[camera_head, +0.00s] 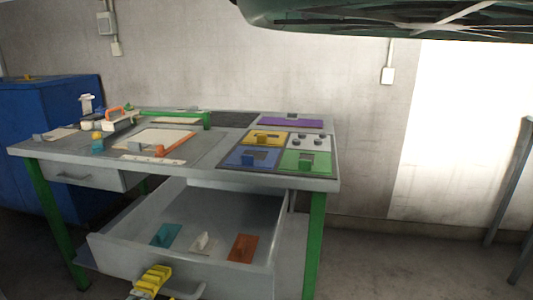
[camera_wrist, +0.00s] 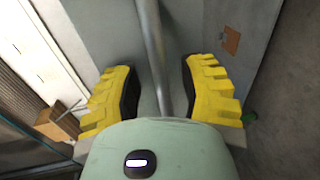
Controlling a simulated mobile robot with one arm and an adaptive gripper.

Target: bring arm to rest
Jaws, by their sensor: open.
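My gripper (camera_head: 151,281) has yellow ridged fingers and is at the front of the open lower drawer (camera_head: 110,249), near the left part of its handle (camera_head: 187,292). In the wrist view my gripper (camera_wrist: 157,78) has its two fingers spread wide. The metal handle bar (camera_wrist: 150,40) runs between them, with visible room on both sides. The fingers are open and hold nothing. How far the bar reaches into the grip is hidden by the green gripper body.
The drawer holds a teal plate (camera_head: 166,235), a white piece (camera_head: 202,243) and an orange plate (camera_head: 243,248). The grey workbench (camera_head: 215,180) above carries tools and coloured panels. A blue cabinet (camera_head: 60,110) stands at left.

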